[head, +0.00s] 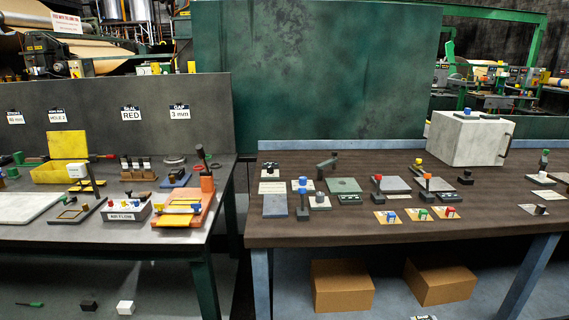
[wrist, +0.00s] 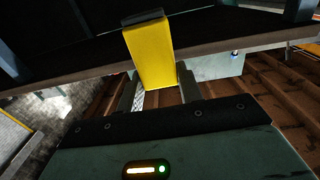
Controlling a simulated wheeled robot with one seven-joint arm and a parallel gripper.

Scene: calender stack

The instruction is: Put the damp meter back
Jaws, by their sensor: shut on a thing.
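In the wrist view my gripper (wrist: 155,88) is shut on a yellow block with a dark end, likely the damp meter (wrist: 153,56). The block sticks out beyond the fingers, and its lower part is between them. No writing or display can be read on it. My gripper and the block do not show in the head view. There, a yellow case (head: 50,173) with a raised lid stands on the left table. I cannot tell whether it belongs to the meter.
The left table (head: 190,247) carries a grey box labelled AIR FLOW (head: 126,211) and an orange fixture (head: 186,208). The right table (head: 330,232) holds several small fixtures and a pale box (head: 465,140). In the wrist view a dark edge (wrist: 60,78) crosses near the block.

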